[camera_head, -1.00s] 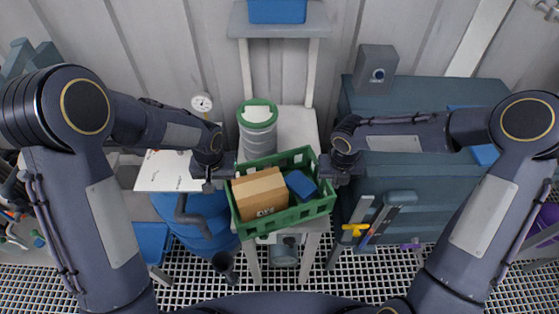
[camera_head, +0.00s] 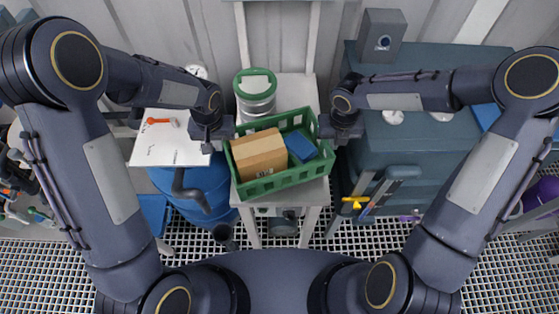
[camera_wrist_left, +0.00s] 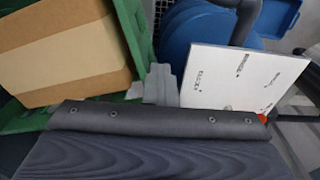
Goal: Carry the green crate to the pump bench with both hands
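The green crate (camera_head: 262,186) is level between my two grippers, in front of a green-lidded canister (camera_head: 255,92). It holds a cardboard box (camera_head: 259,157) and a blue block (camera_head: 302,146). My left gripper (camera_head: 227,134) is at its left end and my right gripper (camera_head: 324,128) at its right end; both appear shut on its end walls, though the fingertips are largely hidden. The left wrist view shows the crate's green wall (camera_wrist_left: 131,35) close by. A pale bench (camera_head: 318,190) lies under the crate; I cannot tell whether they touch.
A white board (camera_head: 165,150) with an orange tool (camera_head: 162,121) lies left, above a blue drum (camera_head: 205,182). A blue-grey cabinet (camera_head: 440,145) stands right, with a grey box (camera_head: 380,38) on it. Grating floor shows in front.

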